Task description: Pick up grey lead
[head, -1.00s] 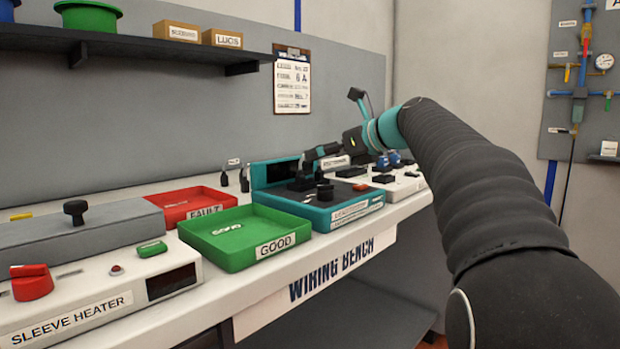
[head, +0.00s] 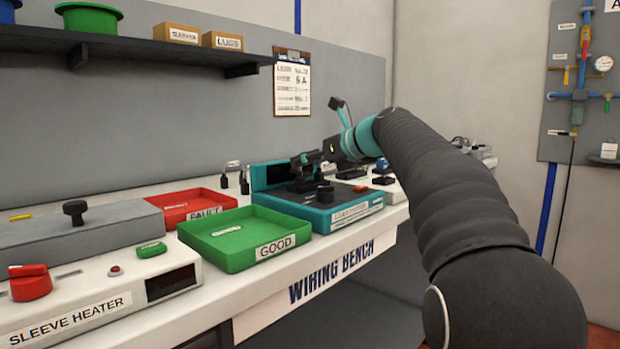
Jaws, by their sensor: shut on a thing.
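My gripper (head: 304,168) is above the back of a teal tester (head: 345,213) on the bench. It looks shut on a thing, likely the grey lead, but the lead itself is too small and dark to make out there.
A green GOOD tray (head: 222,262) stands left of the tester, with a small pale item inside. A red FAULT tray (head: 172,222) is behind it. The sleeve heater (head: 95,305) is at front left. A shelf (head: 200,54) overhangs the bench.

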